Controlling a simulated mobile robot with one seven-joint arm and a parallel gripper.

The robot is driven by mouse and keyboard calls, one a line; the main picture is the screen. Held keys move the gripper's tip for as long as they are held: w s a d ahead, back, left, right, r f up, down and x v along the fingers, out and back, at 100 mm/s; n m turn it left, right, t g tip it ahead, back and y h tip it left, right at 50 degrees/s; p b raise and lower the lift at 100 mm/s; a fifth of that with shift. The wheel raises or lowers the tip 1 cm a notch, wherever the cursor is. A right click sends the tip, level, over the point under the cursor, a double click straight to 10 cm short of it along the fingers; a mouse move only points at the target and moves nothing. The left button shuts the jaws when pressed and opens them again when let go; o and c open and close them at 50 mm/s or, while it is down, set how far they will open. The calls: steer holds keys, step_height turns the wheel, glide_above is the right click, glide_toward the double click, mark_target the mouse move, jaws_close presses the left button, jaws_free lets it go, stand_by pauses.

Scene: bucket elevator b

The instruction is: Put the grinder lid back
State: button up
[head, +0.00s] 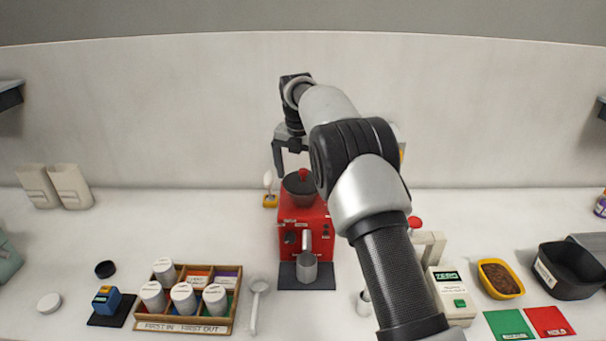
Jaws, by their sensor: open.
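A red grinder-like machine (305,232) stands at the middle of the counter, with a metal cup at its front. A dark round lid-like piece with a red knob (303,175) is on its top; I cannot tell how it is seated. My gripper (295,164) is open just above and behind this knob, fingers pointing down. Its left finger shows clear of the knob, while my arm partly hides the right side. No thing is visible between the fingers. A small black disc (105,269) and a white round lid (50,303) lie at the left.
A wooden rack (185,326) with white jars stands front left, a blue device (107,300) beside it. At right are a cream scale-like machine (453,295), a yellow bowl (500,278) and a black bin (572,270). My arm hides part of the counter right of the red machine.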

mark_target(301, 184)
step_height(301, 184, up, 12)
steer(key=s, duration=0.1)
steer(key=shift+s+a, duration=0.3)
steer(key=shift+a, duration=0.05)
stand_by(0.8)
